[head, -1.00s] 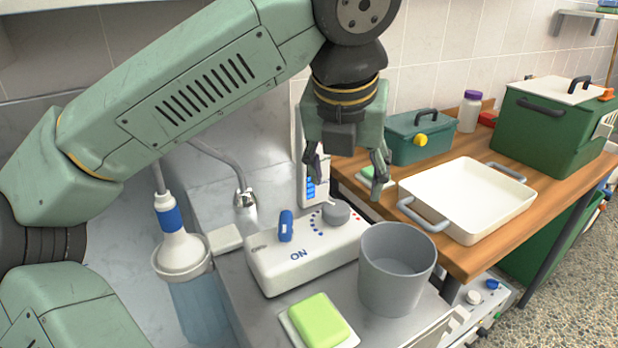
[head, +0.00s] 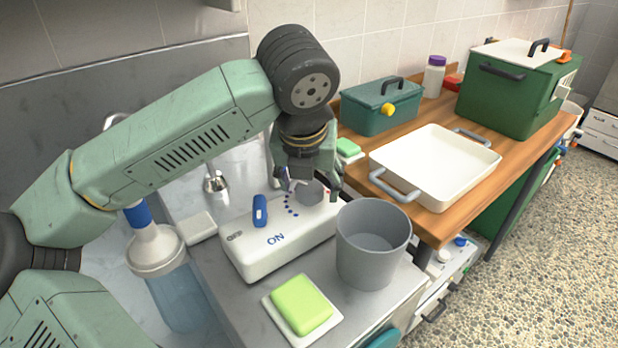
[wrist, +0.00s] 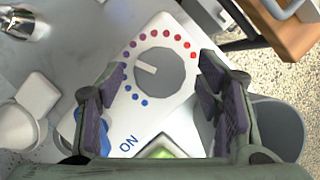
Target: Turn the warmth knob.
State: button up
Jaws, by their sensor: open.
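The warmth knob (head: 311,193) is a grey round dial on a white control box (head: 250,262). In the wrist view the knob (wrist: 162,74) has a white pointer mark on its left side, towards the purple dots. An arc of blue, purple and red dots runs around it. My gripper (head: 312,187) is open and points down over the knob. In the wrist view its two dark-padded fingers (wrist: 160,95) stand apart to the left and right of the knob, with clear gaps. I cannot tell how far the fingertips are above the box.
A blue switch (head: 260,211) marked ON stands on the box. A grey bucket (head: 372,245) is close on the right, and a green sponge (head: 300,303) lies in front. A white tray (head: 440,195) and teal toolbox (head: 380,115) stand on the wooden bench.

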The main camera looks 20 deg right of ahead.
jog(key=shift+f, duration=0.15)
jog(key=c, duration=1.1)
